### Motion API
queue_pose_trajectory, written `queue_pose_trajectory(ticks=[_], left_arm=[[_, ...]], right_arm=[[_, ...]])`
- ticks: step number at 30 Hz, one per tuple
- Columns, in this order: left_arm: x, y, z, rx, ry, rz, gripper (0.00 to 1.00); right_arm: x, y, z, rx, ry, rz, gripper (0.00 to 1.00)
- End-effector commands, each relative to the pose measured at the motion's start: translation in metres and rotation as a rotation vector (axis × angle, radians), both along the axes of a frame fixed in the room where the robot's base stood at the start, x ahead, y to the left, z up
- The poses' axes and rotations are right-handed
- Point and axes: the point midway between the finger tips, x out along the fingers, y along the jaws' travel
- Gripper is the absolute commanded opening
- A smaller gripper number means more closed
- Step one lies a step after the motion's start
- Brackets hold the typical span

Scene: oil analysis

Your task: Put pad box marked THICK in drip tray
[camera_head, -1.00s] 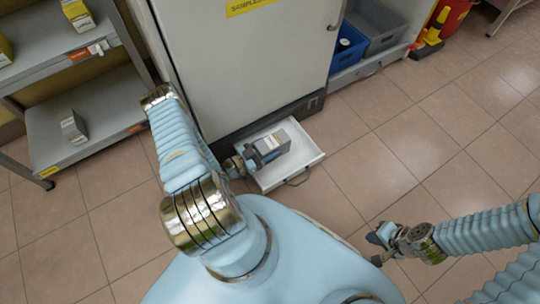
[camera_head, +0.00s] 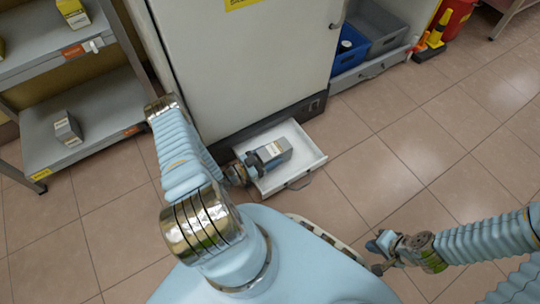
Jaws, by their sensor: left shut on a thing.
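A grey box with a pale label (camera_head: 276,151) is at the white pull-out drip tray (camera_head: 309,165) under the grey cabinet. My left gripper (camera_head: 255,160) is shut on the box's near left end. The box is over or inside the tray; whether it touches the floor of the tray I cannot tell. Its marking is too small to read. My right gripper (camera_head: 374,257) is empty above the floor at the lower right, with its fingers apart.
The cabinet (camera_head: 250,60) stands right behind the tray. A grey shelf unit (camera_head: 95,115) at the left holds a grey box (camera_head: 68,128) and a yellow-and-white box (camera_head: 73,13). Blue (camera_head: 349,48) and grey (camera_head: 385,32) bins are at the back right. The tiled floor at right is clear.

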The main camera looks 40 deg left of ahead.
Motion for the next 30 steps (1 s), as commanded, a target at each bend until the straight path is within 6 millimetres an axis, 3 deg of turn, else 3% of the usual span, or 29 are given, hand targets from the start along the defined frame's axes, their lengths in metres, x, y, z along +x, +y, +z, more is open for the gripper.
queue_pose_trajectory(ticks=[4, 5, 9, 18, 23, 30], left_arm=[[0.000, 0.000, -0.001, 0.000, -0.001, 0.000, 0.31], [0.000, 0.000, -0.001, 0.000, 0.000, 0.000, 0.69], [0.000, 0.000, -0.001, 0.000, 0.000, 0.000, 0.91], [0.000, 0.000, 0.000, 0.000, 0.000, 0.000, 0.92], [0.000, 0.000, 0.016, 0.000, 0.000, 0.000, 0.92], [-0.053, 0.023, 0.011, 0.000, 0.003, 0.004, 0.92]], right_arm=[[0.000, 0.000, -0.002, 0.000, -0.001, 0.000, 0.00], [0.000, 0.000, -0.002, 0.000, -0.001, 0.000, 0.00], [0.000, 0.000, -0.002, 0.000, 0.000, 0.000, 0.00], [0.000, 0.000, 0.000, 0.000, 0.000, 0.000, 0.00], [-0.001, 0.000, 0.017, 0.000, 0.003, 0.001, 0.00], [-0.001, 0.000, 0.015, 0.000, 0.003, 0.001, 0.00]])
